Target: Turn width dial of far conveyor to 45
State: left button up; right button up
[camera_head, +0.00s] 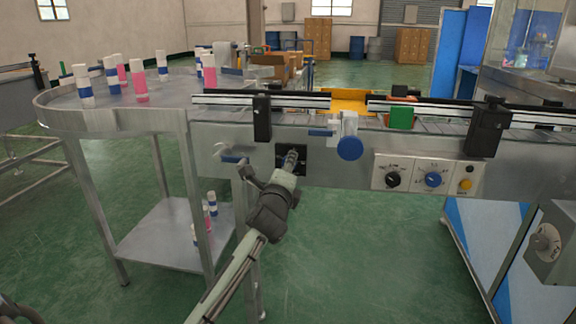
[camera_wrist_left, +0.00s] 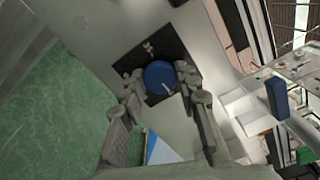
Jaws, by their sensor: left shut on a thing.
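The width dial is a blue round knob (camera_wrist_left: 160,76) on a black square plate, seen in the left wrist view. The black plate (camera_head: 305,161) also shows on the conveyor's side in the head view, where my gripper hides the knob. My left gripper (camera_head: 288,160) reaches up to this plate. In the left wrist view its fingers (camera_wrist_left: 161,80) stand on either side of the knob and are shut on it. A pale pointer mark shows on the knob's lower right, but no number is readable.
The conveyor (camera_head: 340,184) carries guide rails, a large blue knob (camera_head: 350,148) and a control panel with a black knob (camera_head: 393,180), a blue knob (camera_head: 433,180) and a yellow button (camera_head: 465,184). A round metal table (camera_head: 140,118) with several bottles stands left. Green floor lies open below.

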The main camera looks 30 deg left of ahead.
pick_arm(q)
jog(key=n, duration=1.2)
jog(key=shift+f+n, duration=0.1)
jog(key=shift+n, duration=0.3)
dwell(0.4)
jog(key=o, duration=1.2)
jog(key=shift+s, duration=0.15)
jog(key=v, duration=1.2)
